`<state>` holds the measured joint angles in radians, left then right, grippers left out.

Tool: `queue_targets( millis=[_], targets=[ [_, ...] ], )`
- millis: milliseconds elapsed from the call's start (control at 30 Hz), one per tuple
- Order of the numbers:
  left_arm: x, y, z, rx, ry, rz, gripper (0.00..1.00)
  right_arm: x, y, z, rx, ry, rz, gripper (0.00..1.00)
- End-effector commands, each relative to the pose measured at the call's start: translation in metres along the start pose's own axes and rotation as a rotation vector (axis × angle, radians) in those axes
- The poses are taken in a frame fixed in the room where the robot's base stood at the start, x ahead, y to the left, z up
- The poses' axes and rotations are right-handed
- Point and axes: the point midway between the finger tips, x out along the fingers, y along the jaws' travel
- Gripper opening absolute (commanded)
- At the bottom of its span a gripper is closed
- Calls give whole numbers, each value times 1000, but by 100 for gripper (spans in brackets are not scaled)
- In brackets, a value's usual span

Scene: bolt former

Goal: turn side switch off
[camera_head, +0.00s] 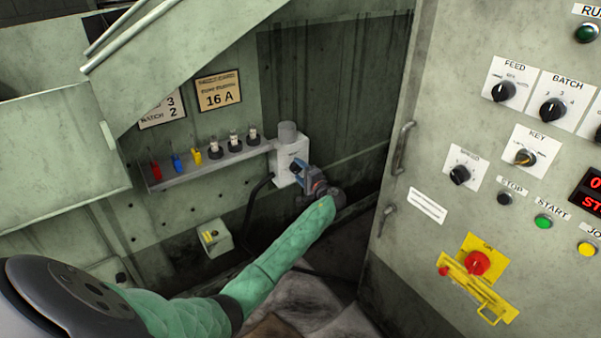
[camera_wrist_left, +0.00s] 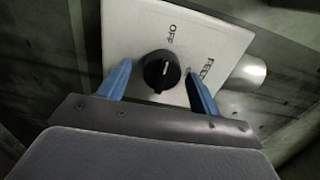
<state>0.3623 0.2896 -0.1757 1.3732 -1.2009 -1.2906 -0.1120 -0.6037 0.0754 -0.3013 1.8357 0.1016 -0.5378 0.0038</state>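The side switch is a white box (camera_head: 289,160) on the green machine wall, with a grey cylinder on top. Which label the pointer is set to is hard to tell. My left gripper (camera_head: 299,172) is at the box's right side. In the wrist view its blue fingers (camera_wrist_left: 158,68) are apart, one on each side of the knob, with visible gaps. My right gripper is not in view.
A grey shelf (camera_head: 210,167) with coloured tools and several dark holders is left of the box. A small box (camera_head: 214,238) and a black cable (camera_head: 255,205) are below. A control panel (camera_head: 440,95) with a handle (camera_head: 403,147) stands at right.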

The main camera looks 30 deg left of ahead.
Motion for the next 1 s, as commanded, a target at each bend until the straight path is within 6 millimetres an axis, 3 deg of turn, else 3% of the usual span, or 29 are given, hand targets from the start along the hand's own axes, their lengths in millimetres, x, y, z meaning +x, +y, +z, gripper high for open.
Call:
queue_targets(
  millis=[367, 800, 1000],
  targets=[
    [-6, -1, -1, -1, 1, 0, 64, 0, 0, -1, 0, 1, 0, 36],
    [-66, 0, 0, -1, 1, 0, 64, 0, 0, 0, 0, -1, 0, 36],
    [-78, 0, 0, 0, 0, 0, 64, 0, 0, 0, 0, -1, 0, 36]
  ],
)
